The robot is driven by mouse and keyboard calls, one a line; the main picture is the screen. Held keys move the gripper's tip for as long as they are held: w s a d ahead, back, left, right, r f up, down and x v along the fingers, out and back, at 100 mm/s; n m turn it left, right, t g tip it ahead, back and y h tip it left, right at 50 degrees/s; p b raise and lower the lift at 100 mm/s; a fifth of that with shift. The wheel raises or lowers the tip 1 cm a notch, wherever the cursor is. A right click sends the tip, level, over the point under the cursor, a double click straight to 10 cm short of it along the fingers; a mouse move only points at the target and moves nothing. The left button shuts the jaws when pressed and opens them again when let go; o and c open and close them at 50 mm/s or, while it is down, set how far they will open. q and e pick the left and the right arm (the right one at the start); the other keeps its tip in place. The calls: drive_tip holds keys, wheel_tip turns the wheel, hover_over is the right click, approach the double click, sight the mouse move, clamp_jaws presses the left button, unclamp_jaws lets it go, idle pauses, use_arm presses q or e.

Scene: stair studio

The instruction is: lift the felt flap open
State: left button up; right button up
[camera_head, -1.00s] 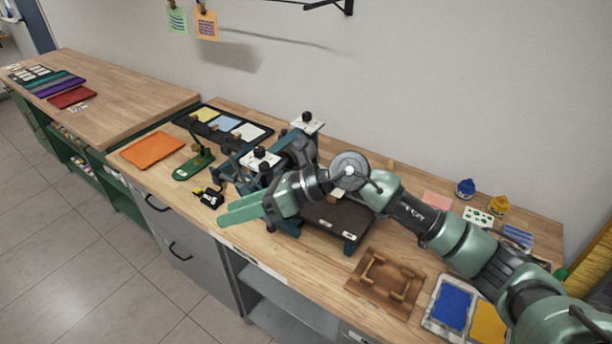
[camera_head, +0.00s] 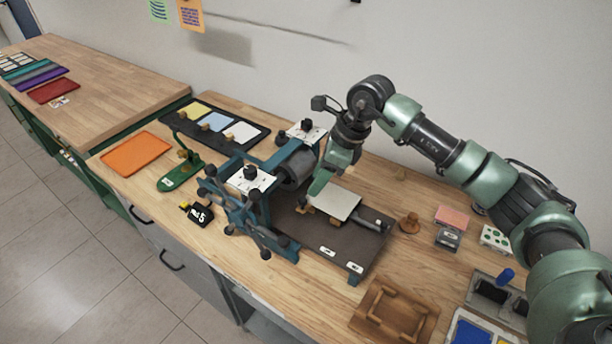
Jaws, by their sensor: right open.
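The etching press (camera_head: 262,205) stands on the wooden bench, with a dark roller and star-shaped handles at its left. Grey material, likely the felt (camera_head: 298,166), lies against the roller; its free edge is hard to make out. The dark press bed (camera_head: 325,240) extends to the right, with a pale plate (camera_head: 337,203) on it. My right gripper (camera_head: 315,190) points down just right of the roller, above the bed near the plate's upper left corner. It is open and holds nothing visible; whether it touches the felt I cannot tell. My left gripper is out of view.
Bench behind the bed is partly clear.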

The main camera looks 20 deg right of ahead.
sight(303, 199)
drive_tip(key=p+x, duration=0.1)
drive_tip(key=x, duration=0.1)
drive_tip(key=p+x, duration=0.1)
drive_tip(key=x, duration=0.2)
drive_tip(key=shift+s+a+r+p, duration=0.1)
drive_tip(key=shift+s+a+p, duration=0.05)
drive_tip(key=shift+a+p, duration=0.2)
drive_tip(key=shift+w+a+f, duration=0.1)
drive_tip(key=shift+w+f, duration=0.1)
drive_tip(key=shift+f, duration=0.25)
drive_tip(key=shift+w+a+f, duration=0.1)
drive_tip(key=shift+w+f, duration=0.1)
drive_tip(key=shift+f, duration=0.5)
clamp_jaws()
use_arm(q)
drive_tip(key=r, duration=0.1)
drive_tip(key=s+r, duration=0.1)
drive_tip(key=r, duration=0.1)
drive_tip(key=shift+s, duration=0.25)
use_arm(e)
drive_tip(key=shift+r, duration=0.1)
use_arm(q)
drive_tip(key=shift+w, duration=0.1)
